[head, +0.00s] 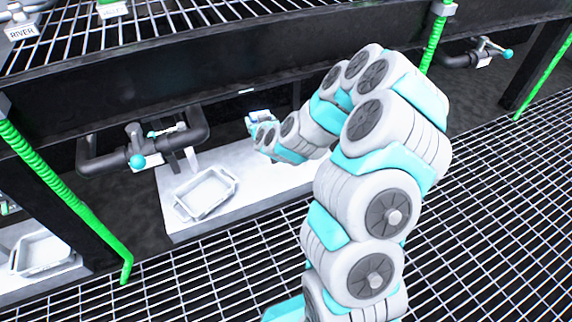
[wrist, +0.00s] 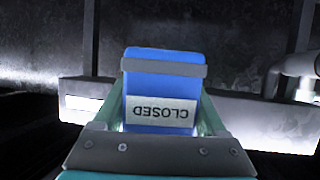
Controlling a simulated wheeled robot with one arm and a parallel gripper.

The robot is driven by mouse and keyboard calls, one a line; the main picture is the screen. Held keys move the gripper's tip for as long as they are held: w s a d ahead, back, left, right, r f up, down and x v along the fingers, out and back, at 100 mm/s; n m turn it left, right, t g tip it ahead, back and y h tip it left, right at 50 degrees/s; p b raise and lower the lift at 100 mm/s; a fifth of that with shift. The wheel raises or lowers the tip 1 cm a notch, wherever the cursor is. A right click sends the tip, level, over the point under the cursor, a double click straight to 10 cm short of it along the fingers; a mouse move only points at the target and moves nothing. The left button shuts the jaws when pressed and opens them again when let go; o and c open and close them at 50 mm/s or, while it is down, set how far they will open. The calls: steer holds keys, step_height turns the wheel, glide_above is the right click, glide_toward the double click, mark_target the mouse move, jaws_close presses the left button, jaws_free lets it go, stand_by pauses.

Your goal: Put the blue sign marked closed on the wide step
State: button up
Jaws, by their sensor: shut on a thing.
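The blue sign (wrist: 160,92) has a white label reading CLOSED, upside down in the wrist view. My gripper (wrist: 163,69) is shut on it, with a finger along each side and a grey band across its upper part. In the head view my gripper (head: 259,119) reaches left over the far part of a long pale step (head: 240,177), with a small bit of blue at its end. My arm hides the step's right part. I cannot tell whether this is the step called wide, or whether the sign touches anything.
A white tray (head: 205,193) sits on the step, left of my arm. A dark pipe with a teal-handled valve (head: 137,160) runs behind it. Green hoses (head: 65,190) hang at the left. A dark beam and grating (head: 130,90) lie overhead. Another tray (head: 42,253) stands lower left.

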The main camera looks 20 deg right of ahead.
steer(key=s+d+f, duration=0.1)
steer(key=d+f, duration=0.5)
steer(key=s+f+n+y, duration=0.1)
steer(key=s+f, duration=0.3)
steer(key=f, duration=0.5)
steer(key=s+f+n+y, duration=0.1)
steer(key=s+f, duration=0.3)
steer(key=f, duration=0.4)
steer(key=w+d, duration=0.2)
steer(key=w, duration=0.2)
steer(key=w+d+f+b, duration=0.1)
steer(key=w+d, duration=0.2)
steer(key=w, duration=0.2)
steer(key=w+d, duration=0.2)
steer(key=w, duration=0.3)
steer(key=shift+d+f+b, duration=0.2)
steer(key=shift+f+b, duration=0.05)
steer(key=shift+b, duration=0.05)
steer(key=shift+f+b, duration=0.3)
steer(key=shift+f, duration=1.45)
steer(key=shift+f, duration=0.15)
steer(key=o, duration=1.3)
steer(key=shift+o, duration=0.2)
